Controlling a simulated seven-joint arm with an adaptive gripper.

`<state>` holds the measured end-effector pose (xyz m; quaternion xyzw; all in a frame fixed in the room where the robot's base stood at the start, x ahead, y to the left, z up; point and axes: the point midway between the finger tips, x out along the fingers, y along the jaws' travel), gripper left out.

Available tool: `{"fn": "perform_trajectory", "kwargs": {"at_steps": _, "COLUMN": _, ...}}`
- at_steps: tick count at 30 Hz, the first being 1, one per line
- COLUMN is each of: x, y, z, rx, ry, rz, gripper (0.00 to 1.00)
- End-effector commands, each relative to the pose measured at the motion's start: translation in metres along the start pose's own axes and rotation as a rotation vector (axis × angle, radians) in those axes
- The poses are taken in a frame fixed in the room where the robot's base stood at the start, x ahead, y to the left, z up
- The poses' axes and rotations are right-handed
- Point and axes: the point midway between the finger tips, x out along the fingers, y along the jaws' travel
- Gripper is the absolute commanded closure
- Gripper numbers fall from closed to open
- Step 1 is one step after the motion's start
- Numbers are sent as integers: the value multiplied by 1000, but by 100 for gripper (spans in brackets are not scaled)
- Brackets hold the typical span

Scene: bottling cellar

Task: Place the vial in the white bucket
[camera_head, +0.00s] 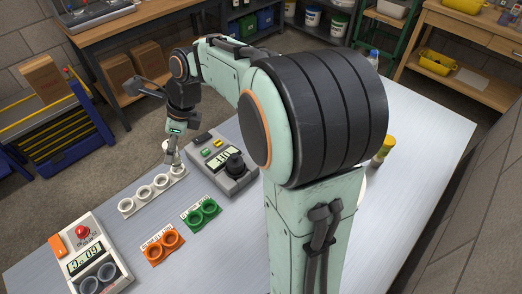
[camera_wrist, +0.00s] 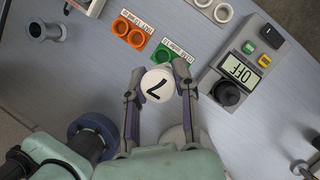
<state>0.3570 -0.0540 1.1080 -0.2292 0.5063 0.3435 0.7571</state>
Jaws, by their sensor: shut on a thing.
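The vial (camera_wrist: 158,82) shows in the wrist view as a round white cap with a dark mark like a 7. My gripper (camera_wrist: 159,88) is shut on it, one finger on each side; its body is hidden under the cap. In the head view my gripper (camera_head: 172,154) points down in front of the far end of the white rack; the vial is too small to make out there. A pale round shape (camera_wrist: 176,136) lies partly behind my gripper in the wrist view. It may be the white bucket, but I cannot tell. My arm hides part of the table.
The white rack (camera_head: 127,206), orange rack (camera_head: 163,246) and green rack (camera_head: 201,213) stand on the table. A device reading OFF (camera_head: 239,181) has a black knob. A scale with a red button (camera_head: 91,255) is at left. A yellow-topped container (camera_head: 384,150) stands right of my arm.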

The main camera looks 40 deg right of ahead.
Motion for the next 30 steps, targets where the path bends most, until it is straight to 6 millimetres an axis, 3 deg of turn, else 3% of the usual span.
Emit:
{"fn": "perform_trajectory", "kwargs": {"at_steps": 7, "x": -41, "y": -24, "z": -103, "rx": -85, "ry": -2, "rz": 35, "gripper": 100}}
{"fn": "perform_trajectory", "kwargs": {"at_steps": 12, "x": -71, "y": -17, "z": -174, "rx": -166, "ry": -2, "rz": 69, "gripper": 100}}
{"fn": "perform_trajectory", "kwargs": {"at_steps": 15, "x": -84, "y": -9, "z": -204, "rx": -202, "ry": -2, "rz": 84, "gripper": 100}}
{"fn": "perform_trajectory", "kwargs": {"at_steps": 21, "x": -104, "y": 10, "z": -247, "rx": -257, "ry": -1, "rz": 107, "gripper": 100}}
{"fn": "perform_trajectory", "kwargs": {"at_steps": 27, "x": -118, "y": 29, "z": -278, "rx": -297, "ry": -1, "rz": 123, "gripper": 100}}
{"fn": "perform_trajectory", "kwargs": {"at_steps": 30, "x": -104, "y": 29, "z": -282, "rx": -305, "ry": -7, "rz": 128, "gripper": 100}}
